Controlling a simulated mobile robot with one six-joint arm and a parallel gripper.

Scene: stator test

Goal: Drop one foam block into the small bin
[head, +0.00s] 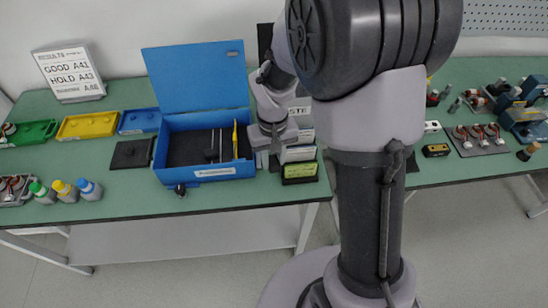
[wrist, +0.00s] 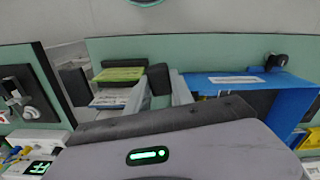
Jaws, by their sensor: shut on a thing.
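My gripper (head: 268,158) points down just right of the open blue case, beside a row of small labelled bins. In the wrist view its two pale fingers (wrist: 160,82) are closed on a small dark block, apparently a foam block (wrist: 158,77). The front bin (head: 300,172) is dark with a lime-green label; it also shows in the wrist view (wrist: 120,75), beside the held block and apart from it. White-labelled bins (head: 298,154) stand behind it. I cannot tell which is the small bin. The bins' insides are mostly hidden.
The blue case (head: 205,174) stands open at left, its lid raised, with a yellow strip (head: 235,140) inside. A black pad (head: 131,153) lies left of it. Yellow (head: 88,125) and green (head: 30,133) trays are farther left. My arm hides part of the bench.

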